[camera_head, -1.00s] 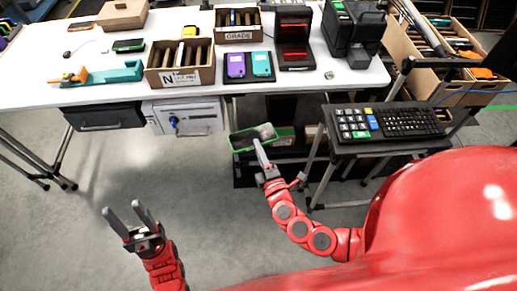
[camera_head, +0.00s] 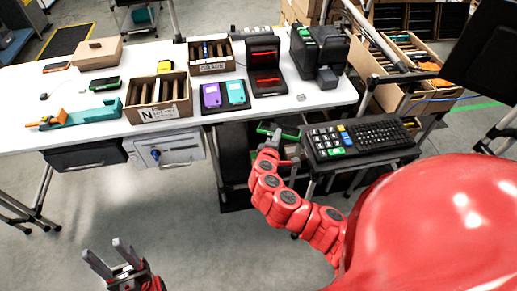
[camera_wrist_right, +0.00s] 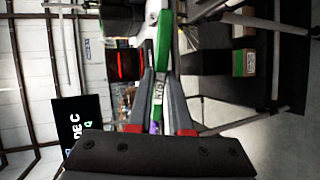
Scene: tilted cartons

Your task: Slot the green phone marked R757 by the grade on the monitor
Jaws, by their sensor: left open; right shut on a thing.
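My right gripper (camera_head: 270,142) is shut on a green-edged phone (camera_head: 279,131), held in front of the table, left of the keypad. In the right wrist view the green phone (camera_wrist_right: 164,45) stands nearly edge-on between the fingers (camera_wrist_right: 162,95); a small white label shows on its edge, too small to read. A dark monitor (camera_wrist_right: 75,118) in that view shows sideways white letters, partly cut, ending in "C". A carton marked N (camera_head: 160,113) and a carton marked GRADE (camera_head: 212,67) stand tilted on the table. My left gripper (camera_head: 108,254) is open and empty at the lower left.
Purple and teal phones lie on a dark tray (camera_head: 225,108) between the cartons and a black red-lit device (camera_head: 264,75). A black machine (camera_head: 318,55) stands to its right. A keypad and keyboard (camera_head: 350,139) rest on a lower stand.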

